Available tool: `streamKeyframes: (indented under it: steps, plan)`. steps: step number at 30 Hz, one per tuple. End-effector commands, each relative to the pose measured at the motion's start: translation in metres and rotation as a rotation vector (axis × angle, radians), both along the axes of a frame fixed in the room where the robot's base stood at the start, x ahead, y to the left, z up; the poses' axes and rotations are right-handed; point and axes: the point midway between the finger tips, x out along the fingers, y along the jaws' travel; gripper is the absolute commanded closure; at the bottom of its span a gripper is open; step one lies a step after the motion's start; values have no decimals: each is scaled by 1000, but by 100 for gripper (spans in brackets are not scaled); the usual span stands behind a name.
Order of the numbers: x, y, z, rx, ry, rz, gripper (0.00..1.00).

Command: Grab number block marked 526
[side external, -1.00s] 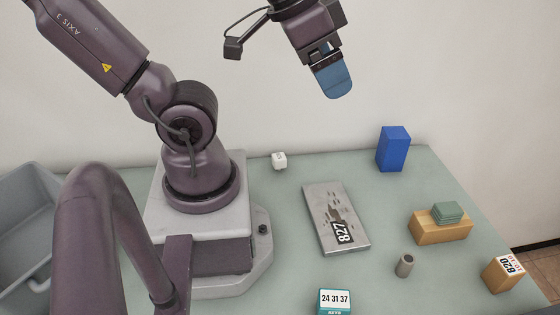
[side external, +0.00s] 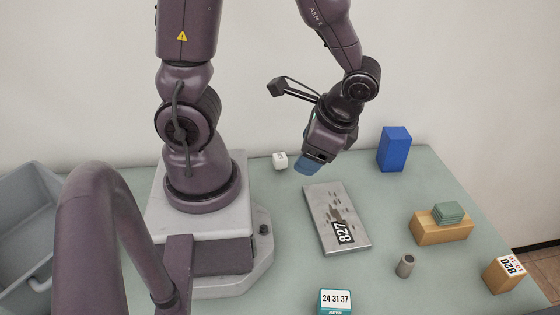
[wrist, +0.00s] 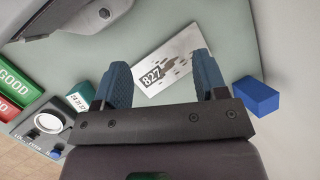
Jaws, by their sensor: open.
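No marking 526 can be read in either view. A flat pale grey plate marked 827 (side external: 325,205) lies on the table; it also shows between and beyond my fingers in the wrist view (wrist: 178,55). A wooden block marked 820 (side external: 503,276) stands at the right edge. A teal block labelled 24 31 37 (side external: 335,300) is at the front, and in the wrist view (wrist: 76,98). A small white cube (side external: 280,161) sits at the back. My gripper (side external: 306,166), with blue fingers, is open and empty above the table, behind the plate; it also shows in the wrist view (wrist: 163,70).
A tall blue block (side external: 393,150) stands at the back right. A wooden block (side external: 438,229) carries green slabs (side external: 448,211); a small grey cylinder (side external: 405,265) is nearby. A grey bin (side external: 25,205) is at the left. Green (wrist: 17,77) and red boxes (wrist: 8,110) show in the wrist view.

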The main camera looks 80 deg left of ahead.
Motion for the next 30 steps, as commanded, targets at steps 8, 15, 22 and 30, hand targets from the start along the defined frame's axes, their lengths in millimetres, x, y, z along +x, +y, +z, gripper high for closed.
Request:
streamKeyframes:
  steps: [8,15,22,30]
  plan:
    - [-29,44,-65,249,420,-311,34]
    - [-42,83,-106,406,686,-654,34]
    - [-24,99,-125,479,703,-890,34]
    - [-21,122,-135,502,669,-908,34]
